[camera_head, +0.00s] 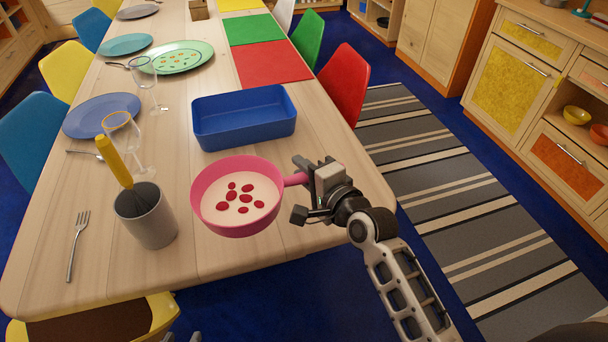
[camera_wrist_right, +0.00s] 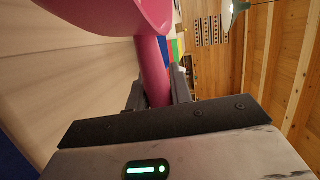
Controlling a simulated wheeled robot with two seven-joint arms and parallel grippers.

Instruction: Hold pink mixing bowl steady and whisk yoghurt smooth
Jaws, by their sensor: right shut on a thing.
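The pink mixing bowl (camera_head: 237,229) is at the front right of the wooden table, with white yoghurt (camera_head: 262,190) and several red pieces in it. My right gripper (camera_head: 306,179) is shut on the bowl's pink handle; in the right wrist view the handle (camera_wrist_right: 152,72) runs between the two fingers. I cannot tell whether the bowl rests on the table or hangs just above it. The whisk (camera_head: 113,160) stands tilted in a grey cup (camera_head: 150,222), yellow handle up, its head hidden inside. Only small grey tips, apparently my left gripper (camera_head: 182,338), show at the bottom edge.
A blue tray (camera_head: 245,137) stands behind the bowl. A fork (camera_head: 77,245), a wine glass (camera_head: 124,135) and a blue plate (camera_head: 100,116) are on the left. A yellow chair (camera_head: 150,318) is at the front edge. The table between cup and bowl is clear.

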